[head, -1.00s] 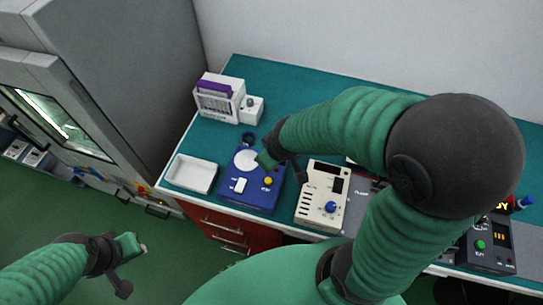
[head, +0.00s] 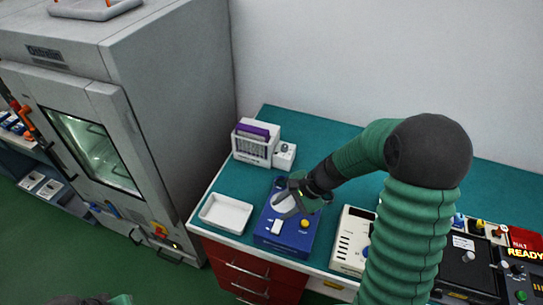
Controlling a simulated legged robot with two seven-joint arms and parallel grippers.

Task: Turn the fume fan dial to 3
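A white unit with a purple insert (head: 258,140) stands at the back left of the green bench. A small white box with a round knob (head: 284,150) adjoins its right side; it looks like the fume fan dial, but its markings are too small to read. My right gripper (head: 294,198) hangs over the blue device, in front of the knob and apart from it. Its fingers look spread, with nothing between them. My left gripper (head: 95,300) only just shows at the bottom left edge; its fingers cannot be made out.
The blue device (head: 285,236) has a white round plate and a yellow button. A white tray (head: 226,214) lies to its left, and a cream instrument (head: 350,245) to its right. A grey chamber (head: 180,90) stands left of the bench. The bench behind the knob is clear.

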